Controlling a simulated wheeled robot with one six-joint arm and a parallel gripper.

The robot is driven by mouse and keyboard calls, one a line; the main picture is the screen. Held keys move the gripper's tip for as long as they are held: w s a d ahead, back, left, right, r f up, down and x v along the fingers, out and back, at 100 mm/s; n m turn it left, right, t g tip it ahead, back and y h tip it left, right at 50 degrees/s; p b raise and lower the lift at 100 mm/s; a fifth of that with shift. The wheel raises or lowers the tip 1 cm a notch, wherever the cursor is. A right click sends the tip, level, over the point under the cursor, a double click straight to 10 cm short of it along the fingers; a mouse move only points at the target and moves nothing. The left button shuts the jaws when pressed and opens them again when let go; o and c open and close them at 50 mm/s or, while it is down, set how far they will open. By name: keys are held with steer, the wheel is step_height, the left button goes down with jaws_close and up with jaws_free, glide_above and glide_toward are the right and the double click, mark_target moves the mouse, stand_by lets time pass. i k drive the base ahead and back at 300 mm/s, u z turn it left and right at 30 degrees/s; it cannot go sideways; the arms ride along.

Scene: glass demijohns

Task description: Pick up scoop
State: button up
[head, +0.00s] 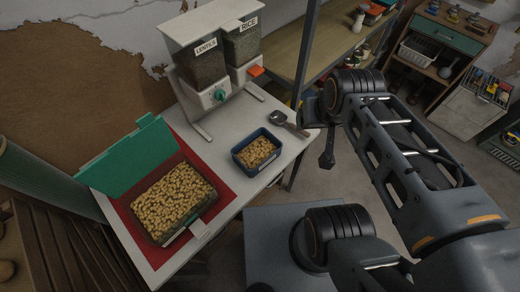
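A metal scoop (279,118) lies on the white table (222,205) near its right edge. Its bowl is toward the left and its handle points right and toward me. My gripper (326,161) hangs down beyond the table's right edge, to the right of the scoop and apart from it. It is small and dark here, and I cannot make out whether its fingers are apart. Nothing can be seen held in it.
A blue tub of beige pieces (257,169) stands just left of the scoop. Left of that is a larger open bin (205,203) with a green lid (127,158) on a red mat. The LENTILS and RICE dispenser (203,67) stands behind. A shelf post (305,50) rises behind my gripper.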

mark_target(278, 119)
steer(key=u, duration=3.7)
steer(key=k, duration=0.8)
steer(key=z, duration=1.65)
